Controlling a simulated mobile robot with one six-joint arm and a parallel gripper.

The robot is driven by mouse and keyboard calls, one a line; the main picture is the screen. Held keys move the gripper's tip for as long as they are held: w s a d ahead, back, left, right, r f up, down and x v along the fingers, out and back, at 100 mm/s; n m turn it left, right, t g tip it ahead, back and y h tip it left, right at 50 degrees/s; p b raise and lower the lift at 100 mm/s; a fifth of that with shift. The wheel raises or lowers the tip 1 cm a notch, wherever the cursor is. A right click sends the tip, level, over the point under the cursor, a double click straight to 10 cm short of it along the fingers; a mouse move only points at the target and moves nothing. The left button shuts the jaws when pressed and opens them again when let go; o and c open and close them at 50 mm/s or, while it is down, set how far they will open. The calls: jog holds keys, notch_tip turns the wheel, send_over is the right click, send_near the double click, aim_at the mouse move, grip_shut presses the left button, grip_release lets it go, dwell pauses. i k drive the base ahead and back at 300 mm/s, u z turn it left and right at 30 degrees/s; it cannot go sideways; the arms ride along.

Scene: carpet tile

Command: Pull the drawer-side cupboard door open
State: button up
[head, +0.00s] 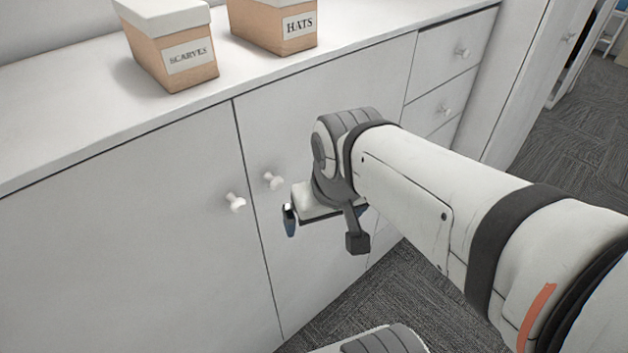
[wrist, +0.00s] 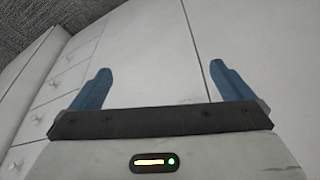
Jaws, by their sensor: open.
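The drawer-side cupboard door (head: 330,90) is white and closed, flush with its neighbour, between the other door and the drawers. Its white round knob (head: 273,181) is near its left edge. The door also fills the middle of the wrist view (wrist: 150,50), but no cupboard-door knob shows there. My gripper (head: 325,216) is in front of this door, to the right of and slightly below the knob in the head view, apart from it. Its blue fingers (wrist: 160,70) are spread wide with nothing between them. My wrist hides part of the door.
The left door (head: 110,230) is closed, with its own knob (head: 235,202) close by. Drawers (head: 450,55) with knobs are at right. A scarves box (head: 190,62) and a hats box (head: 298,28) stand on the cabinet top. Carpet (head: 345,310) lies below.

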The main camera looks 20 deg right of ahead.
aim_at(275, 120)
jog(key=u, duration=0.3)
jog(key=k, duration=1)
jog(key=u, duration=0.4)
jog(key=i, duration=0.55)
jog(key=z, duration=0.05)
